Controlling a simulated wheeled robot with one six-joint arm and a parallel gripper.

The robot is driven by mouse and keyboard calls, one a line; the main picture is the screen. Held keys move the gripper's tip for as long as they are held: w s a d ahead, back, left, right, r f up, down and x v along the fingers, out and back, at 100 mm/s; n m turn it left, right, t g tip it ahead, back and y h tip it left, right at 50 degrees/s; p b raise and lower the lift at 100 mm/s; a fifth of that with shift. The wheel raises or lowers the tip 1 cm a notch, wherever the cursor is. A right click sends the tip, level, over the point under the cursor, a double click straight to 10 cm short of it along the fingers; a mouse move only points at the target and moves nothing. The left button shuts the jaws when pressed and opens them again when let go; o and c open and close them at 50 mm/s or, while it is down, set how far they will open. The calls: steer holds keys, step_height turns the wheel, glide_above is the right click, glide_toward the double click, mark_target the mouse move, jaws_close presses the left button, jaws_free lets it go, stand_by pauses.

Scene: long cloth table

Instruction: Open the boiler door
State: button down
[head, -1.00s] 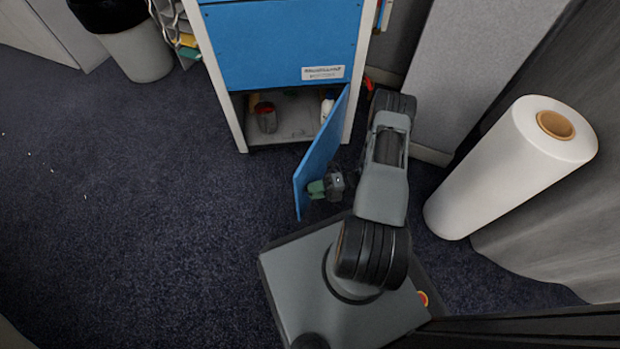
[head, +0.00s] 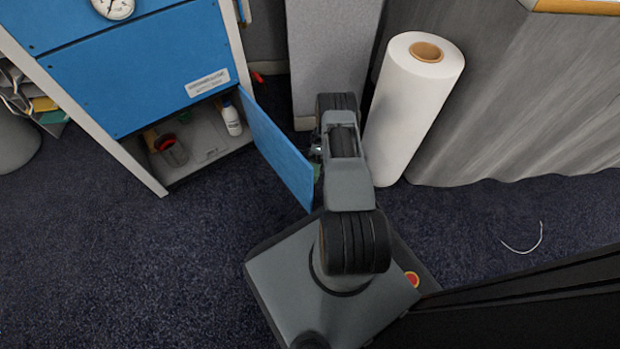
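The boiler is a blue-fronted cabinet with a white frame (head: 228,45), at the upper left in the head view. Its lower blue door (head: 276,148) stands wide open, swung out towards my base. The open compartment (head: 208,140) shows a white bottle (head: 231,118) and a reddish jar (head: 172,150) inside. My gripper (head: 317,160) is at the door's outer face, on its right side, near the green handle. My own arm hides most of the gripper and handle, so I cannot tell whether the fingers are shut on the handle.
A large white roll (head: 412,110) stands close to the right of my arm. A grey panel (head: 325,50) is behind the arm. A cloth-covered table (head: 530,110) fills the upper right. The carpet (head: 120,270) at the left is clear. A thin white strand (head: 525,245) lies at the right.

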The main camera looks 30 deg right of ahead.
steer(key=shift+s+d, duration=0.1)
steer(key=shift+d, duration=0.15)
steer(key=c, duration=0.8)
jaws_free()
